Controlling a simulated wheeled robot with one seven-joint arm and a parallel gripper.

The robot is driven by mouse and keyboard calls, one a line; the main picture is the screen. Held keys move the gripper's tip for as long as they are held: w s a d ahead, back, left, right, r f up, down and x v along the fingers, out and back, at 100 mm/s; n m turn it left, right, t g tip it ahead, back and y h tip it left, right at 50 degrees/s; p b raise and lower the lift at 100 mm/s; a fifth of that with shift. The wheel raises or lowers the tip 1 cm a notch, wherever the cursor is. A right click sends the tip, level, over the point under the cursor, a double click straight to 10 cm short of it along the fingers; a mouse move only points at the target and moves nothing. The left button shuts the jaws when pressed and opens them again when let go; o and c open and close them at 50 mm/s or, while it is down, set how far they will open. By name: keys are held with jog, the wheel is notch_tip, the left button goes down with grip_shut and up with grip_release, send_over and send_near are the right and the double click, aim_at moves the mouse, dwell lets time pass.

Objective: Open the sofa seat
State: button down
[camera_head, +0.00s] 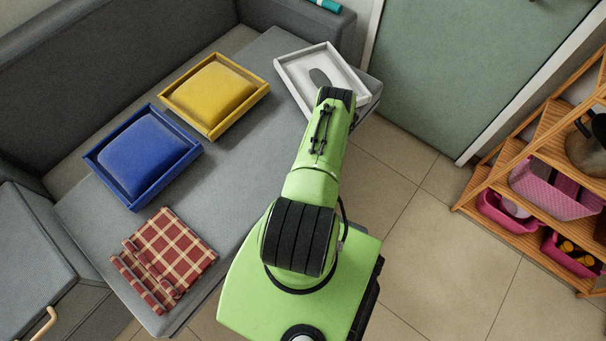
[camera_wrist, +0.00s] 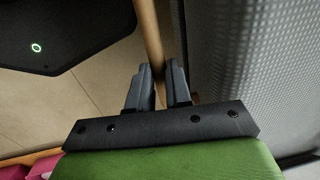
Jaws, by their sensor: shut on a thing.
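The grey sofa seat (camera_head: 235,155) runs diagonally across the head view, in front of the dark backrest (camera_head: 110,65). A lighter strip shows between seat and backrest. In the wrist view, the seat's grey woven side (camera_wrist: 250,60) fills the right. My gripper (camera_wrist: 158,68) is shut on a wooden handle (camera_wrist: 149,30) beside that side, with one finger on each side of the bar. In the head view my arm reaches over the seat's right side, and the gripper and this handle are hidden.
On the seat lie a blue cushion tray (camera_head: 143,157), a yellow cushion tray (camera_head: 214,95), a folded red plaid cloth (camera_head: 165,258) and a white tray (camera_head: 322,80). A wooden shelf (camera_head: 540,150) with pink baskets stands right. Tiled floor (camera_head: 440,250) between is clear.

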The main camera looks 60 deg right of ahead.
jog(key=shift+s+a, duration=0.1)
jog(key=shift+s, duration=0.25)
jog(key=c, duration=1.3)
grip_release()
jog(key=shift+c, duration=0.2)
jog(key=shift+o, duration=1.4)
jog(key=shift+w, duration=0.15)
notch_tip(320, 180, up, 15)
jog(key=s+p, duration=0.3)
jog(key=p, duration=0.2)
jog(key=shift+a+r, duration=0.2)
jog(key=shift+a, duration=0.1)
jog(key=shift+w, duration=0.1)
